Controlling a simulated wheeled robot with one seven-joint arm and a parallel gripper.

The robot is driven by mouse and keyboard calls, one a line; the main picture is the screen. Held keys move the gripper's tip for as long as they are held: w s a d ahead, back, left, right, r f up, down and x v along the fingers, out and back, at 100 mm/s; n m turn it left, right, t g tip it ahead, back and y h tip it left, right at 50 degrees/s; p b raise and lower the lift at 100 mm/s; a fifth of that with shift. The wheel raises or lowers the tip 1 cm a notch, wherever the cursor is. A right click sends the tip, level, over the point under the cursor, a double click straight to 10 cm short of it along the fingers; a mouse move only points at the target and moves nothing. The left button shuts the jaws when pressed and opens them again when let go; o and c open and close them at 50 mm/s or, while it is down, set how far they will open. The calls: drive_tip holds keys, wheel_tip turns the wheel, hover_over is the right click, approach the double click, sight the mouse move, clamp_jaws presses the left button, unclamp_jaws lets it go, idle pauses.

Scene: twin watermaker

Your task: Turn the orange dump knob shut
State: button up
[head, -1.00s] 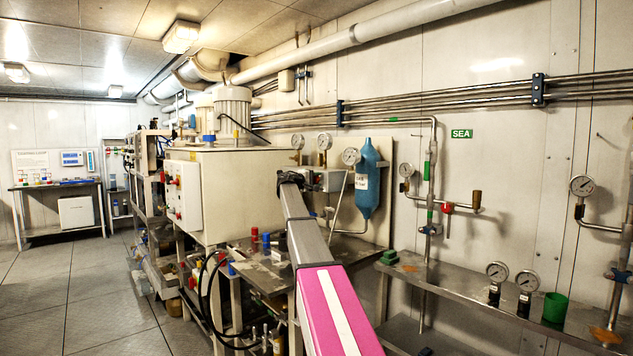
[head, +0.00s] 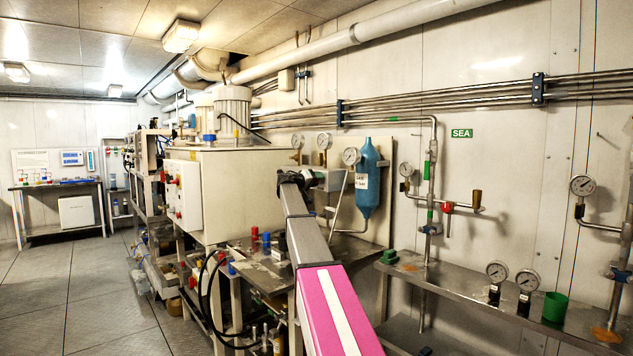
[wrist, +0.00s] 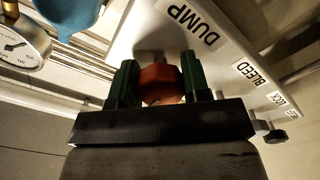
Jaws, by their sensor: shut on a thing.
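The orange dump knob (wrist: 160,82) shows in the wrist view, on a pale panel (wrist: 215,65) below the label DUMP. My gripper (wrist: 155,84) has its two green fingers on either side of the knob and is shut on it. How far the knob is turned cannot be told. In the head view my pink and grey arm reaches toward the machine, and its dark end (head: 292,180) is in front of the panel. The knob cannot be made out there.
The panel also bears the labels BLEED and LOCK, with a black knob (wrist: 275,136) near its edge. A pressure gauge (wrist: 22,45) and a blue bottle (head: 368,190) are close by. A metal bench (head: 460,293) with gauges and a green cup (head: 555,307) stands to the right.

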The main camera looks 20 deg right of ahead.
drive_tip(key=shift+f, duration=0.1)
idle(0.3)
drive_tip(key=o, duration=0.9)
drive_tip(key=shift+o, duration=0.2)
drive_tip(key=v, duration=1)
drive_tip(key=shift+a, duration=0.4)
drive_tip(key=shift+s, duration=0.15)
